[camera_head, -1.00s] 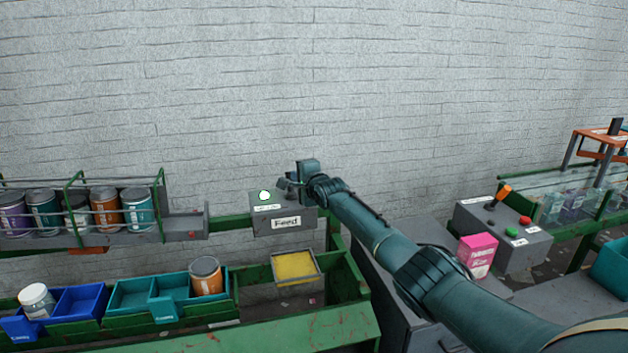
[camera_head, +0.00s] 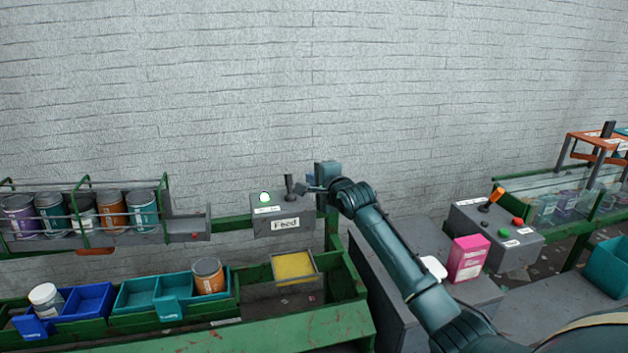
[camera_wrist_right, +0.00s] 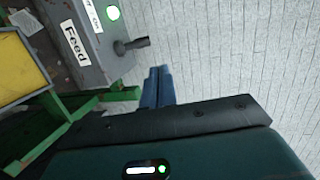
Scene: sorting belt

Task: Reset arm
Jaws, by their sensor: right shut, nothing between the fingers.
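My right gripper (camera_head: 312,188) is shut and empty. In the head view it is beside the grey Feed box (camera_head: 268,222), near the box's dark lever (camera_head: 289,187). The box has a lit green button (camera_head: 264,197). In the right wrist view the shut fingers (camera_wrist_right: 157,88) point toward the wall, with the lever (camera_wrist_right: 130,45) standing apart from them at upper left. The Feed box (camera_wrist_right: 85,45) shows at the top left there. My left gripper is not in view.
A rack of several cans (camera_head: 112,208) stands at left. Below are blue bins (camera_head: 82,300) and teal bins (camera_head: 140,293), with an orange can (camera_head: 208,276) and a yellow tray (camera_head: 293,266). A pink box (camera_head: 468,258) and a second control box (camera_head: 500,235) are at right.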

